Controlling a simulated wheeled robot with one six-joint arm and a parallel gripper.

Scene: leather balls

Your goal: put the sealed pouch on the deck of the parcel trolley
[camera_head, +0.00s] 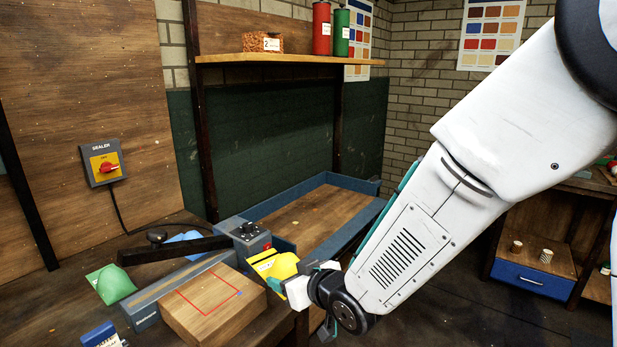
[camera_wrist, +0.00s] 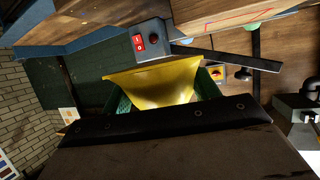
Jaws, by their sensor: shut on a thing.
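A yellow pouch (camera_head: 284,266) with a pale printed strip is beside the right end of the sealer (camera_head: 245,236). My gripper (camera_head: 293,277) is shut on this pouch. In the wrist view the yellow pouch (camera_wrist: 155,84) is between the green fingers of my gripper (camera_wrist: 165,100), with its wide edge spread towards the sealer's switch box (camera_wrist: 150,40). I cannot tell whether its edge is sealed. The sealer's black arm (camera_head: 172,249) is raised over its grey base (camera_head: 150,302). I cannot make out a parcel trolley in either view.
A wooden block with a red outline (camera_head: 212,306) stands before the sealer. A green pouch (camera_head: 110,284) and a blue pouch (camera_head: 183,238) lie on the bench. A blue-rimmed tray (camera_head: 310,181) is behind. A unit with a blue drawer (camera_head: 533,283) stands at right; the floor between is clear.

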